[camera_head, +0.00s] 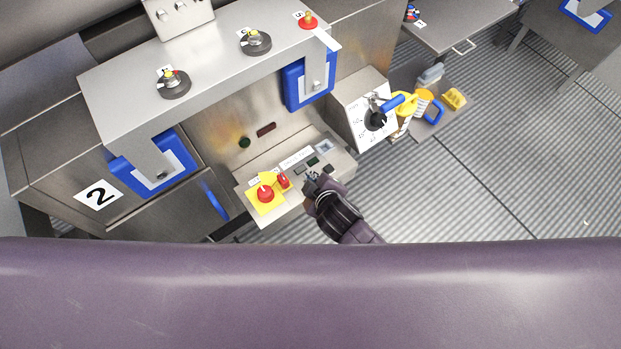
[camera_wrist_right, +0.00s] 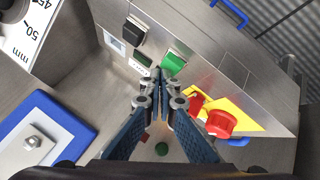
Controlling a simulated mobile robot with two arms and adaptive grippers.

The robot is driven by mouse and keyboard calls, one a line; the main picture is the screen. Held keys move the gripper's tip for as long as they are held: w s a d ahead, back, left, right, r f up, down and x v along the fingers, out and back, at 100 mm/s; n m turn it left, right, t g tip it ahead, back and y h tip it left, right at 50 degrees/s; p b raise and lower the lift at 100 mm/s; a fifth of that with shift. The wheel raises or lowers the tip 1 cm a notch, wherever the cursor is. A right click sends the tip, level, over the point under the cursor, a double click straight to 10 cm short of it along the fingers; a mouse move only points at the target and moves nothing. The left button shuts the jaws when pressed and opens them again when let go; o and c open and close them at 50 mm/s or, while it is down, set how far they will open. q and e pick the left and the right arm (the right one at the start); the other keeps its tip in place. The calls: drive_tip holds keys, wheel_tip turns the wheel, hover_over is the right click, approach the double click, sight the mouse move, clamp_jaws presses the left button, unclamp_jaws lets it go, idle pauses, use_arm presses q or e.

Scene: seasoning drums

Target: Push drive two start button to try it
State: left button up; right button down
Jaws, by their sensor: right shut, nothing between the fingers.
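The control panel (camera_head: 268,213) sits low on the front of the steel machine. I cannot read a label that names the drive two start button. My right gripper (camera_head: 313,177) is over the right part of the panel, shut and empty. In the wrist view its fingertips (camera_wrist_right: 157,76) are close beside the green button; I cannot tell whether they touch it. In the head view the gripper hides that part of the panel. My left gripper is not in view.
A red mushroom button (camera_head: 265,194) on a yellow plate and a smaller red switch (camera_head: 283,181) sit left of my gripper. A dial box (camera_head: 362,108) with a blue-handled lever stands to the upper right. A ledge with knobs (camera_head: 174,84) overhangs the panel.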

drive_tip(key=shift+f, duration=0.45)
idle(0.5)
drive_tip(key=shift+r+p, duration=0.85)
drive_tip(key=shift+r, duration=0.05)
wheel_tip(320, 180, up, 5)
drive_tip(key=p, duration=0.5)
drive_tip(key=shift+r, duration=0.15)
drive_tip(key=shift+d, duration=0.1)
idle(0.5)
